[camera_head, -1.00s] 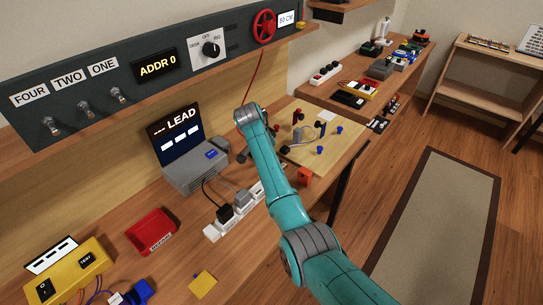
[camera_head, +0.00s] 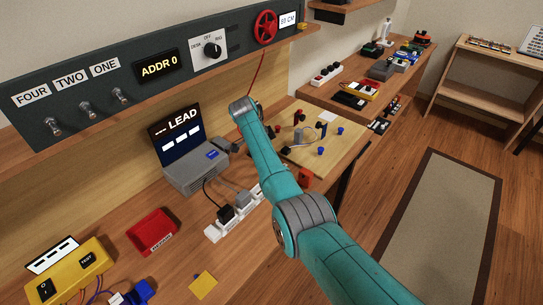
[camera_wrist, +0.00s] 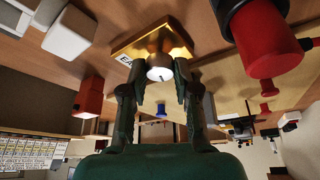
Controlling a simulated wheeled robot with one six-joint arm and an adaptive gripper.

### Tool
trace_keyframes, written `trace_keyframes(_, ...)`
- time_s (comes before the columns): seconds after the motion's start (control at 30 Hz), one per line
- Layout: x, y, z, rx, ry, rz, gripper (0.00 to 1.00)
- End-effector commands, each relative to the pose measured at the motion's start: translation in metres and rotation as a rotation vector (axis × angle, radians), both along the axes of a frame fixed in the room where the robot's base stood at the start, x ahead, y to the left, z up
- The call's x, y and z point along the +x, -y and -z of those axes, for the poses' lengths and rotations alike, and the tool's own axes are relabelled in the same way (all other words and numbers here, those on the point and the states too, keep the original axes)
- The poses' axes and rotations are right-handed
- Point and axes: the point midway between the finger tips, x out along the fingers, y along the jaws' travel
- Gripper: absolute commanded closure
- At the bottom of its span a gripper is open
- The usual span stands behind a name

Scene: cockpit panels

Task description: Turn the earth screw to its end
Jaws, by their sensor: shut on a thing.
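In the wrist view, the earth screw is a pale round head (camera_wrist: 160,73) with a short slot mark. It sits at the front of a brass block (camera_wrist: 155,42), whose partly hidden label shows "EA". My gripper (camera_wrist: 159,76) has one dark green finger on each side of the head and is shut on it. The fingertips reach close to the brass block. In the head view I cannot make out the screw or the gripper clearly; my teal arm reaches across the bench there.
A red cylinder with a black collar (camera_wrist: 267,38) is close to the right in the wrist view, and a red block (camera_wrist: 90,97) to the left. In the head view, a power strip (camera_head: 236,218), a grey laptop-like box (camera_head: 195,172) and a board with posts (camera_head: 335,145) surround the arm.

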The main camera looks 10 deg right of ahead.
Motion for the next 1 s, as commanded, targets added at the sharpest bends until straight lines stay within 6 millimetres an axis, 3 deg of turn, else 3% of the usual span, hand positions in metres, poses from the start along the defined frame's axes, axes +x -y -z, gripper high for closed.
trace_keyframes(0.27,0.000,-0.001,0.001,0.001,-0.002,-0.001,1.00)
trace_keyframes(0.3,0.000,-0.001,0.001,0.002,-0.002,-0.001,0.60)
trace_keyframes(0.37,0.000,-0.001,0.001,0.001,-0.002,-0.001,0.45)
trace_keyframes(0.77,0.000,-0.002,-0.004,0.001,0.001,-0.002,0.45)
trace_keyframes(1.0,0.000,-0.017,-0.039,0.001,0.004,-0.003,0.45)
